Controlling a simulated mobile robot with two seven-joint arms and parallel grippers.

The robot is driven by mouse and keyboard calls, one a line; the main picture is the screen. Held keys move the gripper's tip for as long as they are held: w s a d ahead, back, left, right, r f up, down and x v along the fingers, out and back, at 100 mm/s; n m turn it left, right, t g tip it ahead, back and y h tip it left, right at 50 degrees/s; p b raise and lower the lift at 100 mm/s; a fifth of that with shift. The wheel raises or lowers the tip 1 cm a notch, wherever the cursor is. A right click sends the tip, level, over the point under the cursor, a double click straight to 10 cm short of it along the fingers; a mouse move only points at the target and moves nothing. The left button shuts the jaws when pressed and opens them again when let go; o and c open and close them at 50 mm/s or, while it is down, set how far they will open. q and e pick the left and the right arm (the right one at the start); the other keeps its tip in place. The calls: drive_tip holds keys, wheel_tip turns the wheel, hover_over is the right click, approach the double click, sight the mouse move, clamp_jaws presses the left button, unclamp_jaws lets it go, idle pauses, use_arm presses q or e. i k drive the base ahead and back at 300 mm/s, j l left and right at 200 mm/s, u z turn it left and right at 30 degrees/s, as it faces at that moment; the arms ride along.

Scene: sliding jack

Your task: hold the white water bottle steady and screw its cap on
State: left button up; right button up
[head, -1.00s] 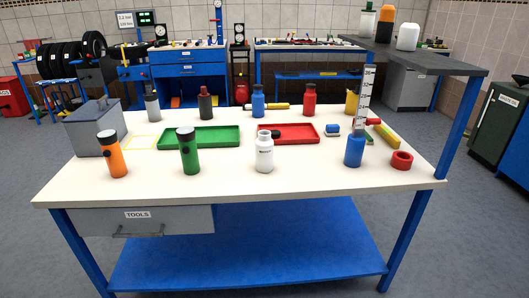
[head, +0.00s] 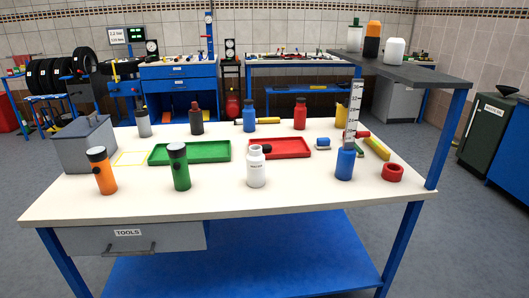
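The white water bottle (head: 257,170) stands upright near the front middle of the white workbench, with dark lettering on its side. Its neck is white and shows no dark cap on it. A small dark round piece (head: 267,149), which may be the cap, shows just behind the bottle's neck at the left end of the red tray; the bottle partly overlaps it. Neither of my grippers is in view.
The workbench (head: 220,199) also holds an orange bottle (head: 104,173), a green bottle (head: 179,168), a blue bottle (head: 345,163), a green tray (head: 160,160), a red tray (head: 305,154) and a red ring (head: 392,173). The front strip around the white bottle is clear.

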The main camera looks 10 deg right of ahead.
sight(256, 159)
drive_tip(key=i+l+u, duration=0.6)
drive_tip(key=l+u, duration=0.3)
